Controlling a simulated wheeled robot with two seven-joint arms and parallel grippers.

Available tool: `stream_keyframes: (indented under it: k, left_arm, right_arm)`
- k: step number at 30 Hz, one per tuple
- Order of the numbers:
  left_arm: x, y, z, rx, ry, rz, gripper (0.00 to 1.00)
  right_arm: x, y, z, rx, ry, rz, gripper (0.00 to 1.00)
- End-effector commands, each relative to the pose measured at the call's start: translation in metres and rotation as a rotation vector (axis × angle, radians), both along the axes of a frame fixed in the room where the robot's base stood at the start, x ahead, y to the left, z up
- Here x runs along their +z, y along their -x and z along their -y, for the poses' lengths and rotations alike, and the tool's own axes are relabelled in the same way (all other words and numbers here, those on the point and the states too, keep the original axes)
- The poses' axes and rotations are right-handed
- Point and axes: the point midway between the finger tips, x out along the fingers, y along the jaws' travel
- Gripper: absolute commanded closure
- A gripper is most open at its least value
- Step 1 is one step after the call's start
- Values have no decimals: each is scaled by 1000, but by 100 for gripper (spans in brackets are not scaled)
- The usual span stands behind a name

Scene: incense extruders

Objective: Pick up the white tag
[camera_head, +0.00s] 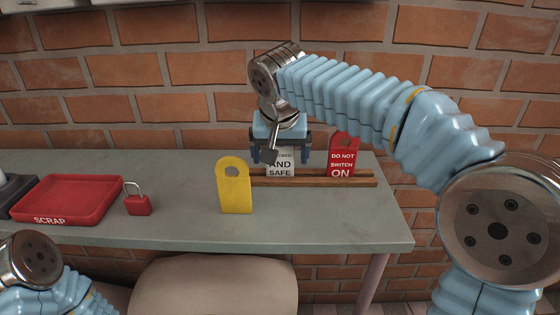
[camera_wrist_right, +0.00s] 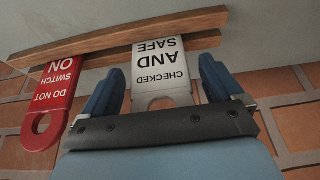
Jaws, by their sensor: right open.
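The white tag (camera_head: 280,164) stands upright in the wooden rack (camera_head: 320,181) and reads "AND SAFE" in the head view, its top hidden by my right gripper. In the right wrist view the white tag (camera_wrist_right: 160,68) appears upside down, with its holed end toward me. My right gripper (camera_head: 279,155) is open above the rack, with a finger on each side of the tag. In the wrist view my right gripper (camera_wrist_right: 156,85) shows gaps between both fingers and the tag. My left gripper is out of view; only part of my left arm shows.
A red "DO NOT SWITCH ON" tag (camera_head: 342,157) stands in the rack to the right; it also shows in the wrist view (camera_wrist_right: 53,90). A yellow tag (camera_head: 235,189) stands in front of the rack. A red padlock (camera_head: 138,204) and red scrap tray (camera_head: 107,200) are at left.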

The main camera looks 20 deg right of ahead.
Motion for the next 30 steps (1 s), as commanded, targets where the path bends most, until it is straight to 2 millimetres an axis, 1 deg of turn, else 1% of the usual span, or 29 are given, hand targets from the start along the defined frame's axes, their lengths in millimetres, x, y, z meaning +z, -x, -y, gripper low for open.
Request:
stream_keyframes:
  k: [4,5,15,16,25,30]
  left_arm:
    - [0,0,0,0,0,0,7]
    - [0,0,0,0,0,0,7]
    - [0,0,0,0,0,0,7]
    - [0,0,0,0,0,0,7]
    - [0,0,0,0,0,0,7]
    - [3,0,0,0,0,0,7]
  right_arm:
    - [0,0,0,0,0,0,6]
    - [0,0,0,0,0,0,8]
    - [1,0,0,1,-1,0,60]
    - [1,0,0,1,-1,0,63]
    - [2,0,0,0,-1,1,63]
    - [13,-1,-1,1,0,2,63]
